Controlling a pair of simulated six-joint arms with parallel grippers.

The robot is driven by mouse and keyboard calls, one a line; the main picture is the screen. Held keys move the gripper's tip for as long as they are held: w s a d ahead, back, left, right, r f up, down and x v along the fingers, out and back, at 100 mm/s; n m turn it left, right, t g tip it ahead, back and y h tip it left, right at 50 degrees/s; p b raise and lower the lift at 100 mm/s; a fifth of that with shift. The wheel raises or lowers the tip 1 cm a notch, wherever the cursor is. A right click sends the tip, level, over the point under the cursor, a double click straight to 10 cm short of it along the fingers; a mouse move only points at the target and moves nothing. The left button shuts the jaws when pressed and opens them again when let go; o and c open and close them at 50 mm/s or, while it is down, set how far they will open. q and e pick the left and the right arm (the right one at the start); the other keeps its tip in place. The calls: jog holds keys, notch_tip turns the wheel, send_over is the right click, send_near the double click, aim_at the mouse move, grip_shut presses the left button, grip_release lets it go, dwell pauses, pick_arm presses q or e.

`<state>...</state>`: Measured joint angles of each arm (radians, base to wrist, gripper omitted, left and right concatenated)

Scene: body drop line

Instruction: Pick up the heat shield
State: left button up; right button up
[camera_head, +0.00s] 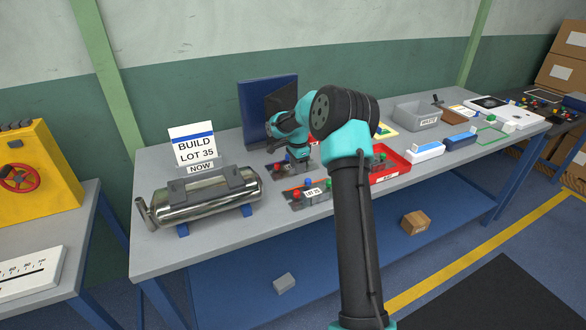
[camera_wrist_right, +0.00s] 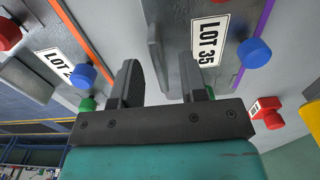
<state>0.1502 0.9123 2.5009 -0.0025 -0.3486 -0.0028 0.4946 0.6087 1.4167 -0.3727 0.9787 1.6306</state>
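I cannot tell for certain which part is the heat shield. Grey metal plates with coloured knobs and lot labels lie on the bench; one (camera_head: 318,198) shows in front of my right arm's wrist in the head view. In the right wrist view a plate labelled LOT 35 (camera_wrist_right: 232,25) is at the upper right, and another labelled plate (camera_wrist_right: 38,62) is at the left. My right gripper (camera_wrist_right: 162,75) is open just over these parts, with a grey upright tab (camera_wrist_right: 157,45) between its fingers. Its fingertips (camera_head: 302,170) are largely hidden in the head view. My left gripper is out of view.
A shiny steel canister (camera_head: 200,205) with dark straps lies at the bench's left, below a BUILD LOT 35 sign (camera_head: 193,146). A dark blue panel (camera_head: 254,112) stands behind my gripper. A red tray (camera_head: 397,166) and a grey bin (camera_head: 416,116) stand to the right.

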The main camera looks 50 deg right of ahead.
jog(key=shift+f, duration=0.7)
jog(key=shift+c, duration=0.3)
grip_shut()
